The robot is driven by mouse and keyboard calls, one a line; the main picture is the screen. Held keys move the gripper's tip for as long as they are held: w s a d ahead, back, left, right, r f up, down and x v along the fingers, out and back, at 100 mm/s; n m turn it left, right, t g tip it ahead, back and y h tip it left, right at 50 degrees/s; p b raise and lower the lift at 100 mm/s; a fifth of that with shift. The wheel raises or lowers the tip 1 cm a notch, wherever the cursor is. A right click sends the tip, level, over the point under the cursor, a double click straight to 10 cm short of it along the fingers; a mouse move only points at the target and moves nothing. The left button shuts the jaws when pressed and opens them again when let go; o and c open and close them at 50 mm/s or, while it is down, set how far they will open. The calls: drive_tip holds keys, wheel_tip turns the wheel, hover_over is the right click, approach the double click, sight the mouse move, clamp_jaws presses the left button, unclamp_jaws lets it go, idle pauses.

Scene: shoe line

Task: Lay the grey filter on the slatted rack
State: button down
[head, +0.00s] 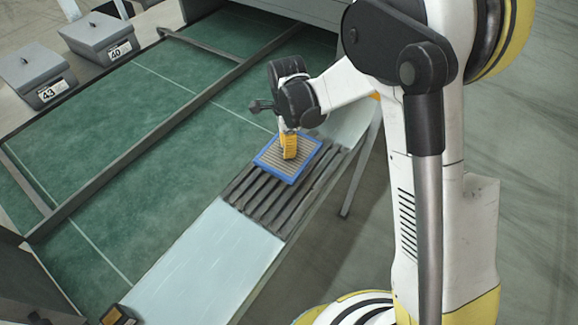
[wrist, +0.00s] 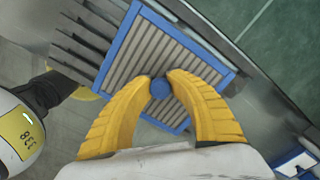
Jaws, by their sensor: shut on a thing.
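The grey filter (head: 275,156) is a flat pleated panel with a blue frame. In the head view it is over the far end of the dark slatted rack (head: 262,203). My gripper (head: 289,153) is above it with yellow fingers pointing down. In the wrist view both fingertips (wrist: 160,82) are closed on a blue knob at the middle of the filter (wrist: 139,48). The rack's slats (wrist: 80,38) show beyond the filter's left side. I cannot tell whether the filter touches the slats or hangs just above them.
Grey boxes labelled 43 (head: 35,75) and 40 (head: 100,38) stand at upper left. A blue-and-white item (wrist: 296,163) is at lower right in the wrist view.

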sight(289, 163)
drive_tip(key=shift+s+d+f, duration=0.15)
drive_tip(key=shift+s+f, duration=0.3)
drive_tip(key=shift+s, duration=0.3)
wheel_tip(289, 163, down, 4)
drive_tip(key=shift+f+b, duration=0.1)
drive_tip(key=shift+b, duration=1.15)
drive_tip(key=c, duration=1.7)
unclamp_jaws()
drive_tip(key=shift+c, duration=0.2)
drive_tip(key=o, duration=0.5)
drive_tip(key=shift+c, duration=0.2)
